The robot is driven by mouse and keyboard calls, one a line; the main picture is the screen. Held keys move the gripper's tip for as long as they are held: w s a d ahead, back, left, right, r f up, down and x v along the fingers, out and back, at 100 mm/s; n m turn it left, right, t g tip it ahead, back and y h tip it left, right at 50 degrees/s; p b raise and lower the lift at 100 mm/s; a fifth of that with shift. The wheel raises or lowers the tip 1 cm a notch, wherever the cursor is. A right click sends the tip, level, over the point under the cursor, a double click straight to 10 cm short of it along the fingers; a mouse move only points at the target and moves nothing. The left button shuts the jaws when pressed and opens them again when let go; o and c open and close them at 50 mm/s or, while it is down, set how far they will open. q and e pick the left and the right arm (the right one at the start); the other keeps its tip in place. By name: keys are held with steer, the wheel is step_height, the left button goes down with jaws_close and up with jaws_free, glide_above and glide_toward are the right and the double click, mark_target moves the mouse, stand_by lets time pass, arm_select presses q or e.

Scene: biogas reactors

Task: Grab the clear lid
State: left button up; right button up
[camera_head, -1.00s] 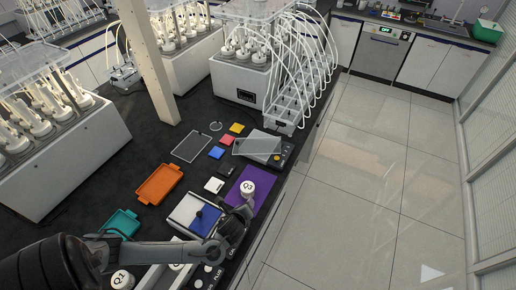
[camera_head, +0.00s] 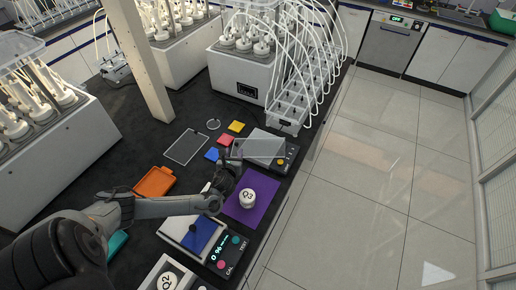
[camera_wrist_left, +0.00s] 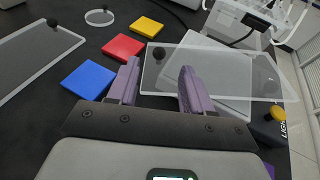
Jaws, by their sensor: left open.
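A clear rectangular lid (camera_head: 259,149) with a dark round knob lies on a pale flat device with a yellow button. In the left wrist view the clear lid (camera_wrist_left: 215,75) shows ahead of the fingers, overhanging the device, its knob between the fingertip directions. My left gripper (camera_head: 229,157) is open and empty at the lid's near left side. In the left wrist view its purple fingers (camera_wrist_left: 158,82) stand apart around the knob's line, and I cannot tell whether they touch the lid. My right gripper is not in view.
A second clear plate (camera_head: 187,146) and a clear ring-like disc (camera_head: 213,124) lie to the left. Red, blue and yellow squares lie between. A Q3 jar (camera_head: 247,198) stands on a purple mat (camera_head: 264,187). Tubed reactors (camera_head: 245,70) stand behind.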

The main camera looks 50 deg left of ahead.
mark_target(236, 145)
arm_select(q)
steer(key=shift+b+x, duration=0.45)
steer(key=shift+x, duration=2.2)
steer(key=shift+s, duration=0.1)
jaws_close()
